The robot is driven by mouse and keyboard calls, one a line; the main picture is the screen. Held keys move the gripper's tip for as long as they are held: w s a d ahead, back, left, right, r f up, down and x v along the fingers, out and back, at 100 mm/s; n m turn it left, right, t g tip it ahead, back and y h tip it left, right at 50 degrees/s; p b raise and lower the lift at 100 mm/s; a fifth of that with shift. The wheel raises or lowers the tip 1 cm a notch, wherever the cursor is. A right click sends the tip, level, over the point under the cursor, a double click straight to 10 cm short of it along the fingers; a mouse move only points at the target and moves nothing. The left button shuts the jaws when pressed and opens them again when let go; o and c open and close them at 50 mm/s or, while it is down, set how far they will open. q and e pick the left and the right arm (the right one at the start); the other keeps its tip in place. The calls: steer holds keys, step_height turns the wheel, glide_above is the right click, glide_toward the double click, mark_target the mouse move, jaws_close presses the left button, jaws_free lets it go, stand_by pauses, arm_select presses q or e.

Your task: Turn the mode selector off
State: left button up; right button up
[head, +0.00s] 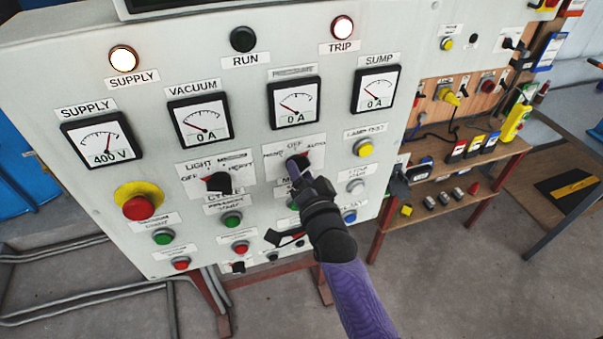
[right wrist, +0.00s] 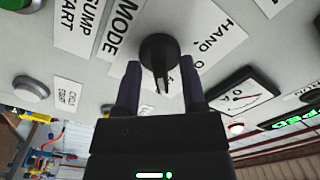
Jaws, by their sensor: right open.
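The mode selector is a black rotary knob (right wrist: 158,50) on a white plate, with part of a HAND label and the word MODE showing beside it in the right wrist view. In the head view its HAND, OFF, AUTO plate (head: 312,142) shows, and my gripper hides much of the knob. My right gripper (right wrist: 160,88) is open, with one finger on each side of the knob's handle. It also shows from behind in the head view (head: 298,168). I cannot tell firmly which position the knob points at. My left gripper is not in view.
A red emergency button (head: 138,207) on yellow is at lower left. Several push buttons and dial meters surround the selector. A wooden bench (head: 445,190) with tools stands to the right.

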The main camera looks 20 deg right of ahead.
jaws_close()
steer(key=shift+n, duration=0.3)
steer(key=n+p, duration=0.2)
steer(key=n, duration=0.7)
stand_by(0.4)
stand_by(0.3)
jaws_free()
